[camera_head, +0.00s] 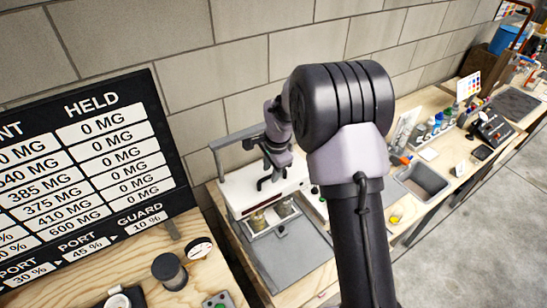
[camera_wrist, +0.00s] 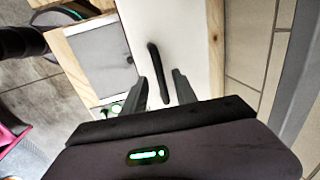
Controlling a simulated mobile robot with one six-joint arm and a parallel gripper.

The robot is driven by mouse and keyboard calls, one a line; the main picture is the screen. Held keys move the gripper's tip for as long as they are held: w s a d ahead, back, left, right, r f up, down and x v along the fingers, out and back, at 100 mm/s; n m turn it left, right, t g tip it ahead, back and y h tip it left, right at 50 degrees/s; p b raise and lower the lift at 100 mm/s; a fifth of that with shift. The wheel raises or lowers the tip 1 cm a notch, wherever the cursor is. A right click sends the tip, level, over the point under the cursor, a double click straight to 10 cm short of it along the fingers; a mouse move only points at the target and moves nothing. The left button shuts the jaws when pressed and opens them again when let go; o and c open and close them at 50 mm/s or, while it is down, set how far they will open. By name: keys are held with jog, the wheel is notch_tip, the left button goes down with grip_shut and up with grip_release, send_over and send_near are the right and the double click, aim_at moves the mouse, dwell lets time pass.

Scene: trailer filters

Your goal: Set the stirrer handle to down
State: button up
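The stirrer is a white box-like unit (camera_head: 240,194) on the bench in the head view, with a grey tube frame (camera_head: 217,160) behind it and small jars (camera_head: 258,219) at its front. In the wrist view its white face (camera_wrist: 185,40) fills the middle. A black bar, which looks like the stirrer handle (camera_wrist: 155,62), stands out against that face. My gripper (camera_wrist: 162,84) is open, with one finger on each side of the bar's near end and visible gaps. In the head view my gripper (camera_head: 272,178) is over the white unit, and the handle cannot be told apart from the dark fingers.
A black board with figures (camera_head: 90,170) stands at the left. A dark round pot (camera_head: 169,271) is on the wooden bench below it. A grey mat (camera_head: 290,252) lies before the unit. A sink (camera_head: 424,180) and bottles (camera_head: 437,122) are to the right. A block wall is close behind.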

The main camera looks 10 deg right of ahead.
jog(key=s+d+r+p, duration=0.1)
jog(key=s+r, duration=0.2)
jog(key=r, duration=1.2)
jog(key=shift+r, duration=0.35)
jog(key=s+a+f+n+t+b, duration=0.1)
jog(key=s+f+n+b, duration=0.2)
jog(key=s+b, duration=0.4)
jog(key=s+a+f+n+t+y+b, duration=0.1)
jog(key=s+f+b, duration=0.5)
jog(key=s, duration=0.6)
jog(key=s+a+f+n+t+b, duration=0.1)
jog(key=s+a+f+n+b, duration=0.2)
jog(key=s+n+b, duration=0.3)
jog(key=s+f+b, duration=0.1)
jog(key=s+b, duration=0.1)
jog(key=s, duration=0.2)
jog(key=shift+s+f+t, duration=0.15)
jog(key=shift+t, duration=0.25)
